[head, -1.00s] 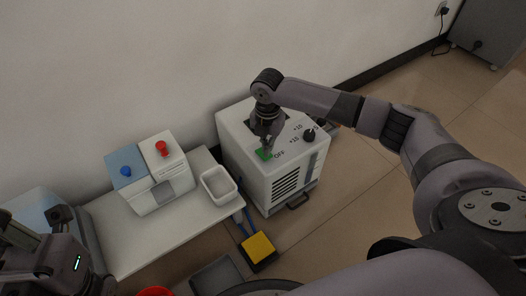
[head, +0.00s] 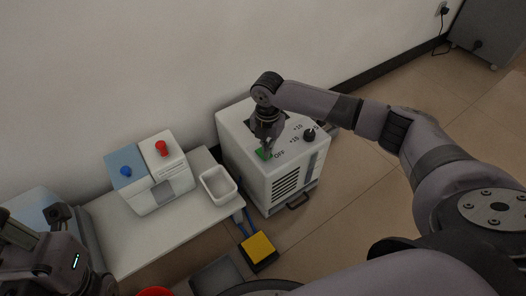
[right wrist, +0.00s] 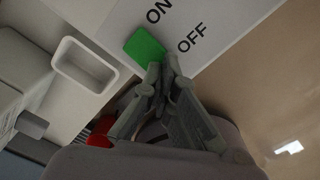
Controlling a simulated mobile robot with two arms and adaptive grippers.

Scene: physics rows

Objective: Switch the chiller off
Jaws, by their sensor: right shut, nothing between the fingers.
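The chiller (head: 251,167) is a white box on the floor against the wall. Its top has a green switch (head: 262,154), with an OFF mark beside it, and a black knob (head: 309,135) with number marks. In the right wrist view the green switch (right wrist: 145,47) lies between ON and OFF lettering. My right gripper (head: 267,150) is shut and empty, pointing down at the switch, its tips at the switch's OFF-side edge. I cannot tell whether they touch it. The tips partly cover the switch. My left gripper (head: 22,232) is at the lower left, away from the chiller.
A low white table (head: 117,230) left of the chiller holds a white tray (head: 218,185) and a device with a red knob (head: 161,148) and a blue knob (head: 126,171). A yellow-topped pedal (head: 258,247) lies on the floor. The floor right of the chiller is clear.

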